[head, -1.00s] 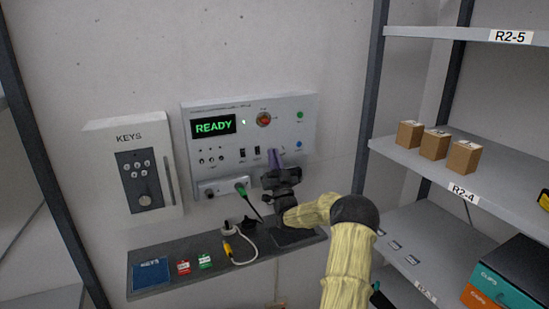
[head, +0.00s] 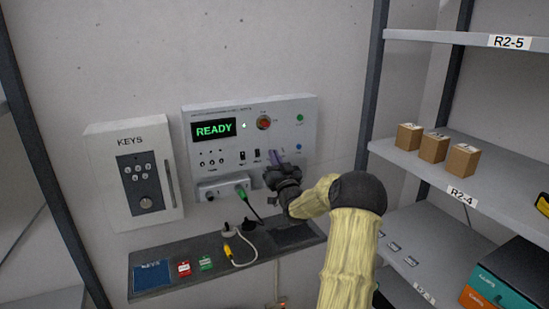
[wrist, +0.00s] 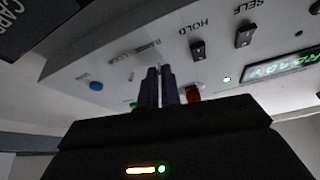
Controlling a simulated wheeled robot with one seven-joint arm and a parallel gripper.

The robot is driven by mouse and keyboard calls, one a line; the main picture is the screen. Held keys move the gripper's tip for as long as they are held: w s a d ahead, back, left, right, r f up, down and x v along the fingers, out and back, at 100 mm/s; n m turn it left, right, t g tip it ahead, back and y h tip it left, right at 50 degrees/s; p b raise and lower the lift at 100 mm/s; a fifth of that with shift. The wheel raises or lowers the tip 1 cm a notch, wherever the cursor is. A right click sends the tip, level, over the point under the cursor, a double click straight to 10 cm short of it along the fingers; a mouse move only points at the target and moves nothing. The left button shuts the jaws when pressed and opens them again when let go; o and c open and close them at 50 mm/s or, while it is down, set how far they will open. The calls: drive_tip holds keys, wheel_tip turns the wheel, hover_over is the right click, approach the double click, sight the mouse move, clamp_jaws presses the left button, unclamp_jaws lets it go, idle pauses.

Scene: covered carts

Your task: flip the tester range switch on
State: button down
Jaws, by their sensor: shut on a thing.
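The tester (head: 220,160) is a pale wall panel with a green READY display (head: 213,129). My gripper (head: 274,157) is at its lower right part, just right of two dark rocker switches. In the wrist view my gripper's purple fingers (wrist: 167,84) are nearly together, pointing at the panel below a printed label. They are shut on the range switch, which is mostly hidden between them, so its position cannot be told. The HOLD rocker (wrist: 198,50) and SELF rocker (wrist: 244,36) are apart from the fingers.
A red knob (head: 264,122), a green button (head: 299,117) and a blue button (head: 298,147) are close by. A green plug (head: 241,191) with a cable sits below the panel, above a dark ledge (head: 200,282). The key box (head: 133,180) is left; shelving (head: 480,172) is right.

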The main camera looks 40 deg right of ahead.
drive_tip(key=r+g+p, duration=0.1)
drive_tip(key=g+y+p, duration=0.1)
drive_tip(key=g, duration=0.1)
drive_tip(key=shift+s+r+p, duration=0.1)
drive_tip(key=shift+r+p, duration=0.3)
drive_tip(key=shift+r+n+g+p, duration=0.1)
drive_tip(key=shift+n+g+p, duration=0.2)
drive_tip(key=shift+g+p, duration=0.4)
drive_tip(key=c, duration=1.9)
unclamp_jaws()
